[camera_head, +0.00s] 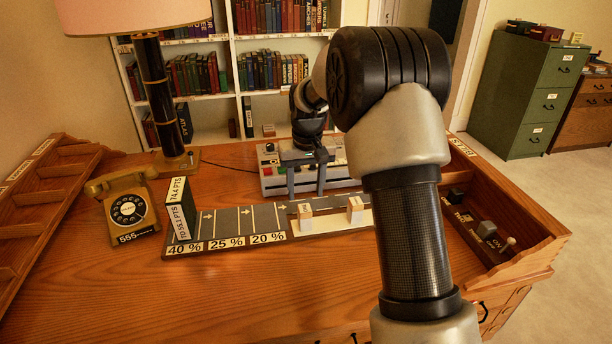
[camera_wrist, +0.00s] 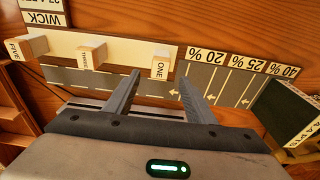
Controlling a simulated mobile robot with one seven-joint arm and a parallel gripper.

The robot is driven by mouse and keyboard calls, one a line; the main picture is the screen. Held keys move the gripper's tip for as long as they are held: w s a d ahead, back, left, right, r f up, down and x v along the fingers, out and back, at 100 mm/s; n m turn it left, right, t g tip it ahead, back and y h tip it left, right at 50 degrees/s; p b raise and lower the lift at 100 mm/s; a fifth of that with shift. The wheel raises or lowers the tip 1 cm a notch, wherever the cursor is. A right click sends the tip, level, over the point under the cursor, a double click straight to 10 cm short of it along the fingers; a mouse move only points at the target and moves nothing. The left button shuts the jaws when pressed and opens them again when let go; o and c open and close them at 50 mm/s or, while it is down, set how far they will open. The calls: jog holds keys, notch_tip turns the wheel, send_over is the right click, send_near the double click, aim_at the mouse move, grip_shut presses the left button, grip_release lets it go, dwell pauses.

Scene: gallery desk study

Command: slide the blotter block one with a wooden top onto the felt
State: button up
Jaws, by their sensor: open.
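The block labelled ONE (camera_wrist: 160,66) has a light wooden top and stands on the pale strip (camera_wrist: 120,47) in the wrist view. It also shows in the head view (camera_head: 305,217). The dark grey felt (camera_head: 232,220), with pale lines and arrows, runs along the board beside the pale strip; it shows in the wrist view too (camera_wrist: 204,77). My gripper (camera_head: 306,190) is open above the board's far edge, fingers pointing down. In the wrist view the fingertips (camera_wrist: 160,73) lie to either side of ONE in the picture; contact cannot be told.
Blocks THREE (camera_wrist: 92,56) and FIVE (camera_wrist: 28,47) stand farther along the strip. A dark upright block (camera_head: 180,208) stands at the felt's left end. A telephone (camera_head: 128,208) and lamp (camera_head: 160,100) are left. A keyed machine (camera_head: 275,180) is behind. The front desktop is clear.

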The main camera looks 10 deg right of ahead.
aim_at(305, 208)
jog(key=f, duration=0.5)
jog(key=w+f+b, duration=0.1)
jog(key=f, duration=0.2)
jog(key=shift+f, duration=0.35)
jog(key=shift+c, duration=0.4)
jog(key=c, duration=1.1)
jog(key=shift+r, duration=0.1)
jog(key=shift+r, duration=0.15)
jog(key=shift+w, duration=0.1)
jog(key=shift+w+p, duration=0.55)
jog(key=shift+w, duration=0.45)
jog(key=shift+w+p, duration=1.3)
jog(key=shift+w, duration=2.1)
